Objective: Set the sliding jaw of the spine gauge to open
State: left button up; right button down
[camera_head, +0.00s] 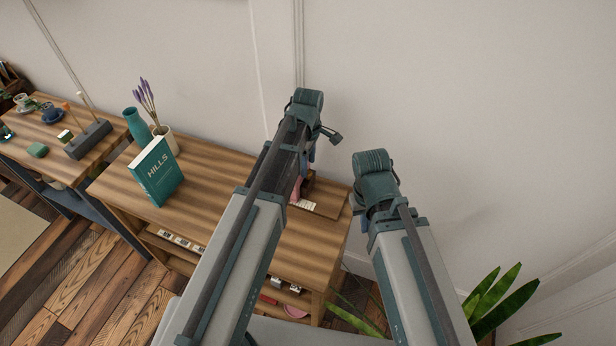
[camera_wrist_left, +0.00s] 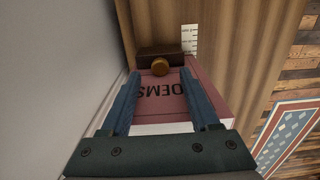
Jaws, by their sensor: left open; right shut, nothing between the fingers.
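The spine gauge shows in the left wrist view as a pale ruled scale (camera_wrist_left: 189,38) and a dark brown block (camera_wrist_left: 150,56), with a round orange-brown knob (camera_wrist_left: 160,69) on its near side. In the head view its board and scale (camera_head: 307,205) lie at the shelf top's right end, partly hidden by my arm. A pink book (camera_wrist_left: 165,103) lettered POEMS is beside the block. My left gripper (camera_wrist_left: 159,79) is open above the book, its fingertips either side of the knob; contact cannot be told. My right arm's wrist (camera_head: 376,175) shows, its fingers hidden.
A teal HILLS book (camera_head: 157,171), a teal vase (camera_head: 137,127) and a white pot (camera_head: 166,139) stand on the wooden shelf unit (camera_head: 222,187) to the left. The wall is close behind. A plant (camera_head: 492,297) is at lower right.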

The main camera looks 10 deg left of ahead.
aim_at(308, 181)
pick_arm(q)
jog(key=shift+f+b, duration=1)
jog(key=shift+f, duration=0.5)
pick_arm(e)
notch_tip(308, 181, down, 3)
pick_arm(q)
jog(key=shift+c, duration=0.4)
grip_shut()
